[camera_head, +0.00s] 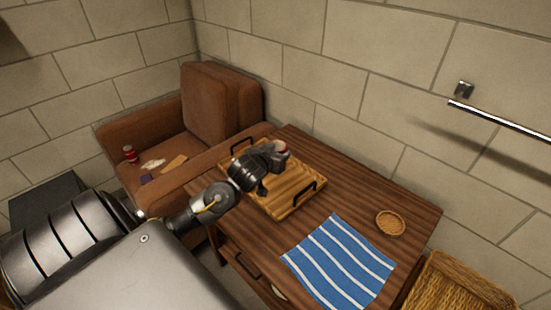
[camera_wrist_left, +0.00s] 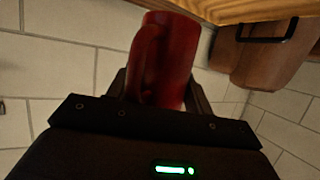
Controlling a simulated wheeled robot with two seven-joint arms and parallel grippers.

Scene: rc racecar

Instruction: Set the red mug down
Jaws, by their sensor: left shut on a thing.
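The red mug (camera_wrist_left: 165,60) is between the two fingers of my left gripper (camera_wrist_left: 160,88) in the left wrist view, and the gripper is shut on it. In the head view my left gripper (camera_head: 277,153) is over the wooden tray with black handles (camera_head: 292,203), near its far edge. Only a small pale and red part of the mug (camera_head: 282,147) shows there, beyond the gripper. I cannot tell whether the mug touches the tray. My right gripper is not in view.
The wooden table (camera_head: 345,180) also holds a blue striped cloth (camera_head: 340,262) and a small round woven coaster (camera_head: 390,222). A brown armchair (camera_head: 215,105) with a red can (camera_head: 130,154) stands at the left. A wicker basket (camera_head: 455,285) is at the lower right.

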